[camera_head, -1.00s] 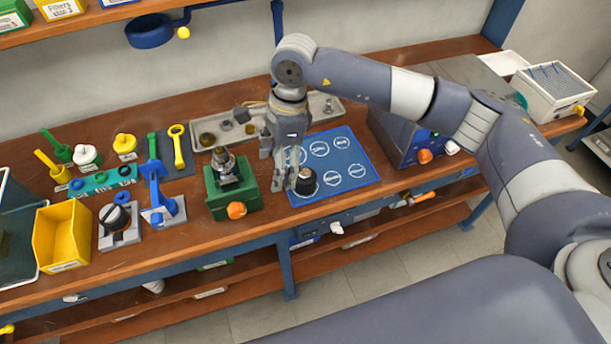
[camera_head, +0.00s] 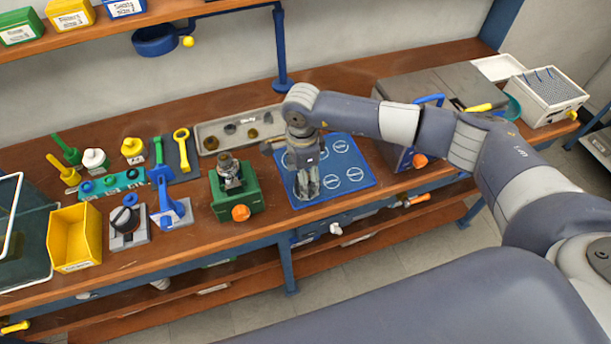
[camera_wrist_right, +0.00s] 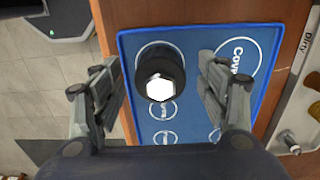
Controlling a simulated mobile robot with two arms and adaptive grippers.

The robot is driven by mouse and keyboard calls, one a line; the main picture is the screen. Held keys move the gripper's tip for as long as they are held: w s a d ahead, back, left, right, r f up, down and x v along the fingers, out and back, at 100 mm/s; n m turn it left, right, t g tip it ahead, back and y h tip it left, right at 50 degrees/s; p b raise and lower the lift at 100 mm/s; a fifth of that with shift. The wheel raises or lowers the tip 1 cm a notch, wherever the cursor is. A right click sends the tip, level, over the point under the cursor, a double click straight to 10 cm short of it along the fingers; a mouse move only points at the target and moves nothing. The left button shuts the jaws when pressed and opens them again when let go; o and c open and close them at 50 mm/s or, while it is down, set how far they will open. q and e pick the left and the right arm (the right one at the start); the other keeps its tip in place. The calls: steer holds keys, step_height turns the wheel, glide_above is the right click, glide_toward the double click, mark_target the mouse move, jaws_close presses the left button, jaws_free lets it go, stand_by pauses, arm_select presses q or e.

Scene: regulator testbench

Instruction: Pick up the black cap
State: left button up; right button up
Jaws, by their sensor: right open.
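The black cap (camera_wrist_right: 174,60) is round and dark, with a bright white hexagonal centre. It sits on one marked circle of the blue mat (camera_wrist_right: 190,118) in the right wrist view. My right gripper (camera_wrist_right: 158,74) is open, with one finger on each side of the cap and a visible gap to both. In the head view my right gripper (camera_head: 307,188) points down over the blue mat (camera_head: 355,178) and hides the cap. My left gripper is not in view.
A green fixture (camera_head: 236,192) with an orange knob stands just left of the mat. A grey tray (camera_head: 213,130) lies behind. A blue-grey box (camera_head: 395,155) is to the right. A yellow bin (camera_head: 73,238) and several coloured tools fill the left bench.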

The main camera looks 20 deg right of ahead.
steer(key=shift+f, duration=0.8)
steer(key=c, duration=1.2)
steer(key=shift+r, duration=0.1)
